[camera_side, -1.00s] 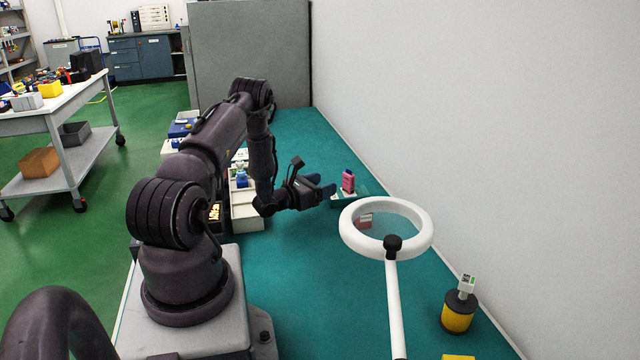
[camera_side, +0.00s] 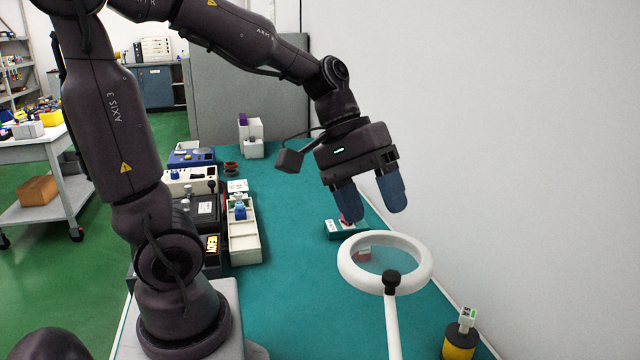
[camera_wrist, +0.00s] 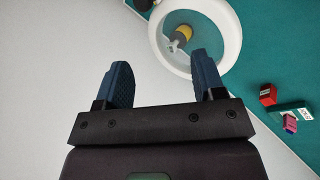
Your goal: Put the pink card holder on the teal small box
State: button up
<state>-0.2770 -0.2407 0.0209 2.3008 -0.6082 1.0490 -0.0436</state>
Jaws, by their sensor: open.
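The teal small box (camera_side: 346,234) lies on the teal bench, with a white label on it; it also shows at the right of the wrist view (camera_wrist: 288,108). The pink card holder (camera_side: 344,221) is mostly hidden behind a fingertip in the side view. In the wrist view the pink card holder (camera_wrist: 290,123) overlaps the teal box; whether it rests fully on it I cannot tell. My gripper (camera_side: 374,208) is open and empty, fingers down, in front of the box in the side view. It also shows in the wrist view (camera_wrist: 163,68), apart from both things.
A white ring magnifier (camera_side: 350,275) stands close to the teal box. A red block (camera_wrist: 268,93) lies by the box. A yellow and black pot (camera_side: 460,342) is at the near right. Trays and instruments (camera_side: 243,240) line the bench's left. The wall bounds the right.

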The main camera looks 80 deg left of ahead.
jog(key=s+r+m+t+y, duration=0.2)
jog(key=s+m+y, duration=0.3)
jog(key=s+m, duration=0.2)
jog(key=shift+a+r+t, duration=0.3)
jog(key=shift+a+r, duration=0.05)
dwell(0.7)
